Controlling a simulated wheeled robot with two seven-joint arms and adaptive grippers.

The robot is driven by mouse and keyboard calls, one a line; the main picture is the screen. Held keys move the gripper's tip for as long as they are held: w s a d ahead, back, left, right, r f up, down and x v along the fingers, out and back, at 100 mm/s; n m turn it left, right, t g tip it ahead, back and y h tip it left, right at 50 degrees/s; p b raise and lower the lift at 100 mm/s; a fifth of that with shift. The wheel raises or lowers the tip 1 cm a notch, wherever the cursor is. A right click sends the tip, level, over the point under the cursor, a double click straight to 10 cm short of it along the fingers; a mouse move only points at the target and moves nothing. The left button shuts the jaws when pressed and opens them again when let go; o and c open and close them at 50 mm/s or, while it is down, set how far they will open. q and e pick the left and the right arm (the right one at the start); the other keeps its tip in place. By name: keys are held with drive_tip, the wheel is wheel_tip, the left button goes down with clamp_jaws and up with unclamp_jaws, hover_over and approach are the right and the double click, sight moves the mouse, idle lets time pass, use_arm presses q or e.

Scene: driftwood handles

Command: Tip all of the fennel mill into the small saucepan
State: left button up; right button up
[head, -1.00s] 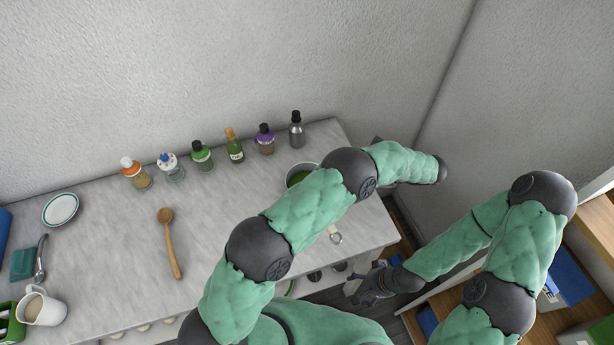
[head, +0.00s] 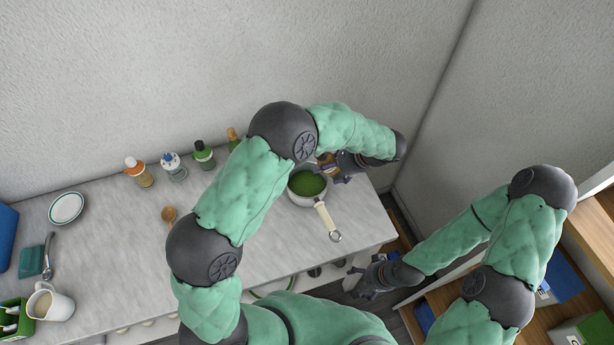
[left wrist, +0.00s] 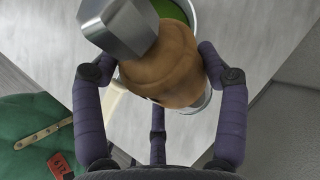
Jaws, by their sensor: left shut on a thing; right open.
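The small saucepan (head: 307,184) stands at the counter's right end, with green inside and a cream handle pointing toward the front. My left gripper (head: 338,171) is shut on the fennel mill (head: 326,158) beside the pan's far right rim. In the left wrist view the mill (left wrist: 170,62) has a tan body and a grey metal cap, between the fingers (left wrist: 158,62). It covers much of the saucepan (left wrist: 178,12) there. I cannot read a label or tell its exact tilt. My right gripper (head: 366,280) is open and empty, low off the counter's front edge.
Several bottles and jars (head: 173,167) line the back of the counter (head: 110,240), some hidden by my left arm. A wooden spoon (head: 169,214), a plate (head: 67,208) and a white jug (head: 50,304) are further left. A wall rises behind.

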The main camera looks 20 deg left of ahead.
use_arm(q)
drive_tip(key=shift+s+a+r+h, duration=0.15)
drive_tip(key=shift+a+r+h, duration=0.25)
drive_tip(key=shift+a+r, duration=0.15)
drive_tip(key=shift+s+a+h, duration=0.1)
drive_tip(key=shift+a+h, duration=0.15)
drive_tip(key=shift+h, duration=0.15)
drive_tip(key=shift+a+r+t+h, duration=0.15)
drive_tip(key=shift+a+t+h, duration=0.15)
drive_tip(key=shift+h, duration=0.2)
drive_tip(key=shift+s+a+f+n+h+b, duration=0.15)
drive_tip(key=shift+a+f+n+h+b, duration=0.15)
drive_tip(key=shift+f+h+b, duration=0.45)
drive_tip(key=shift+s+a+r+t+h+p, duration=0.15)
drive_tip(key=shift+a+t+h+p, duration=0.1)
drive_tip(key=shift+h, duration=0.4)
drive_tip(key=shift+w+a+r+t+h+p, duration=0.15)
drive_tip(key=shift+t+h+p, duration=0.1)
drive_tip(key=shift+h, duration=0.35)
drive_tip(key=shift+s+a+h+p, duration=0.15)
drive_tip(key=shift+a+h+p, duration=0.05)
drive_tip(key=shift+h+p, duration=0.25)
